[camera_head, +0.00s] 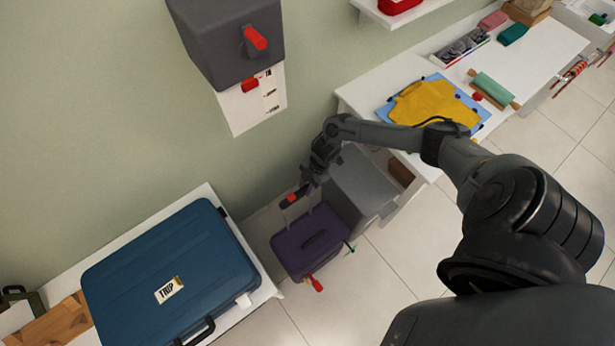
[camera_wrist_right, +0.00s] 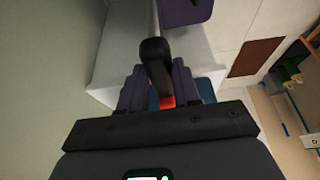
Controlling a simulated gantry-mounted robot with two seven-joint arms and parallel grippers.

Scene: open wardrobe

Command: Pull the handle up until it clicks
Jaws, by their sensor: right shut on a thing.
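A purple wheeled case (camera_head: 303,248) stands on the floor between two white tables. Its pull handle (camera_head: 291,198) is dark with a red part, and sits above the case on thin pale rods. My right gripper (camera_head: 308,187) is at the handle's right end and is shut on it. In the right wrist view the dark handle bar (camera_wrist_right: 155,58) runs out from between the purple finger pads, with its red part (camera_wrist_right: 167,103) at the fingers. A corner of the purple case (camera_wrist_right: 187,11) shows at the top there. My left gripper is not in view.
A blue suitcase (camera_head: 172,272) lies on the left table. A grey box (camera_head: 364,186) stands right of the case. A dark wall box (camera_head: 226,35) with a red lever hangs above. A yellow garment (camera_head: 435,103) lies on the right table.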

